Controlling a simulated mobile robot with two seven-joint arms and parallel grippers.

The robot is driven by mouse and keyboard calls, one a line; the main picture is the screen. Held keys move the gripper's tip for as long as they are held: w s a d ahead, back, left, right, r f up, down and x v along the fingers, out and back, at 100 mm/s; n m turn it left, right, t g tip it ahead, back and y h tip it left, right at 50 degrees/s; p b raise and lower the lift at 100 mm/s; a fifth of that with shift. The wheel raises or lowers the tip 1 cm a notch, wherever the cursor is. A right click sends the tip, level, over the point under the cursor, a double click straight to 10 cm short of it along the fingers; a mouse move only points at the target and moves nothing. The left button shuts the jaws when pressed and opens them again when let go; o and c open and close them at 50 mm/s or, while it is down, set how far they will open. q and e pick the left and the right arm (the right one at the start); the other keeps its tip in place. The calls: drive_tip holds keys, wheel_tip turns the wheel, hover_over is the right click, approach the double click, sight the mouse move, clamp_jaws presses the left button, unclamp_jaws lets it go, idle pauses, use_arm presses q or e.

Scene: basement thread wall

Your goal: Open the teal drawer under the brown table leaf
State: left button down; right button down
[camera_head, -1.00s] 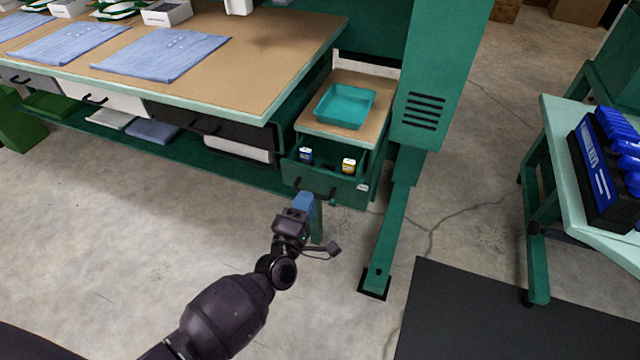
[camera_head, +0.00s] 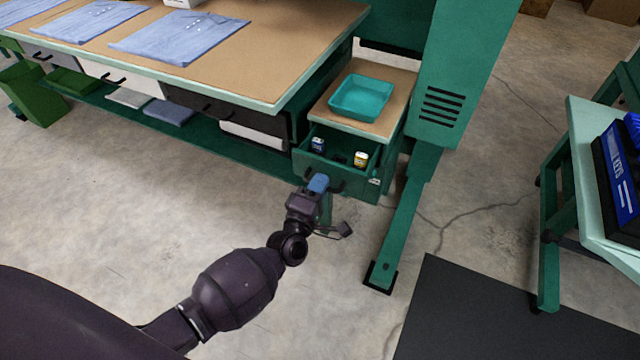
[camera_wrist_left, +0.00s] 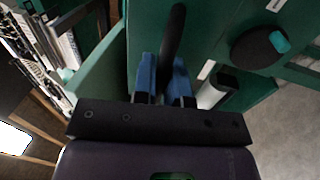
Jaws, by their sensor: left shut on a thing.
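The teal drawer (camera_head: 340,178) is part-way out beneath the brown table leaf (camera_head: 383,124), and its inside shows. A blue can (camera_head: 318,145) and a yellow can (camera_head: 361,159) stand in it. My left gripper (camera_head: 318,184) is at the drawer front, with its blue fingers shut on the black drawer handle (camera_wrist_left: 173,38). In the left wrist view the handle rises between the blue fingers (camera_wrist_left: 165,78), against the green drawer front. The fingers hide part of the handle in the head view. My right gripper is not in view.
A teal tray (camera_head: 361,97) sits on the leaf. A green post (camera_head: 402,225) with a foot stands right of the drawer. The large workbench (camera_head: 262,75) is on the left. A black mat (camera_head: 480,310) lies at the lower right; the floor before the drawer is clear.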

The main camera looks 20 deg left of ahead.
use_arm(q)
drive_tip(key=s, duration=0.3)
drive_tip(key=c, duration=1.2)
unclamp_jaws()
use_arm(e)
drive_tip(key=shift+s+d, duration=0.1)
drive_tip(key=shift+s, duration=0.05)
use_arm(q)
drive_tip(key=shift+w+r, duration=0.1)
drive_tip(key=shift+r, duration=0.05)
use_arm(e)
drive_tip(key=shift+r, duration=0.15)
